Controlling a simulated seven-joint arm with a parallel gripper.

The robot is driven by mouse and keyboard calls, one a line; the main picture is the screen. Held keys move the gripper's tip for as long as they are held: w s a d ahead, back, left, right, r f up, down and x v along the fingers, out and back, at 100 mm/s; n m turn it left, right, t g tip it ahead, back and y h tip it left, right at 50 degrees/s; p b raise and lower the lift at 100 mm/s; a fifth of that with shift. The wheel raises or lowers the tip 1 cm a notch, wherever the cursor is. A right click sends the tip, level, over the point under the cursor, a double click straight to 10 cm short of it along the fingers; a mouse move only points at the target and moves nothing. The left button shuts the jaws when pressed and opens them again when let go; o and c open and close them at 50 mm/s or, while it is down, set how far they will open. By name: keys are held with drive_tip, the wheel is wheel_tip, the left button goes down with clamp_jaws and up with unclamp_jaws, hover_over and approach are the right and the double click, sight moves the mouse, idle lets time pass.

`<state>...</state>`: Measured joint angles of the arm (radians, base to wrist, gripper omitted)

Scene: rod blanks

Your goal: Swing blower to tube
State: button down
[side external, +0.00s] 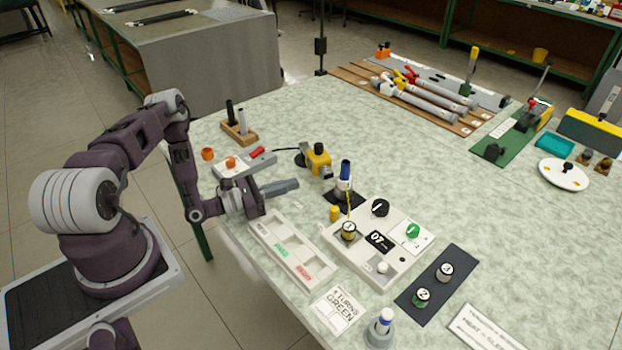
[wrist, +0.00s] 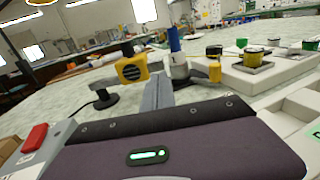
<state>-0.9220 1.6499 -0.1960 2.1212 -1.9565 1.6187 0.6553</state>
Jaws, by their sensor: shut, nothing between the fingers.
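The yellow blower (side external: 320,163) has a black knob on top and stands near the back of the work area. In the wrist view the blower (wrist: 130,70) shows a dark grille on its face. A tube with a blue upper part (side external: 345,172) stands upright in a pale holder on a dark pad, to the right of the blower. The wrist view shows the tube (wrist: 174,42) just right of the blower, apart from it. My gripper (side external: 296,184) is shut and empty, low over the table, in front of and left of the blower. Its grey fingers (wrist: 158,84) point toward the gap between blower and tube.
A white compartment tray (side external: 262,229) lies in front of my gripper. A white control panel (side external: 340,255) with knobs and a display is to the right. A panel with red and orange parts (side external: 228,170) lies to the left. A small yellow peg (side external: 334,213) stands near the tube.

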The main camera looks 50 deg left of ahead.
sight(323, 176)
drive_tip(key=x, duration=0.6)
drive_tip(key=shift+w+d, duration=0.1)
drive_tip(key=shift+w, duration=0.25)
drive_tip(key=shift+w+d, duration=0.55)
drive_tip(key=shift+w, duration=0.35)
drive_tip(key=shift+r, duration=0.15)
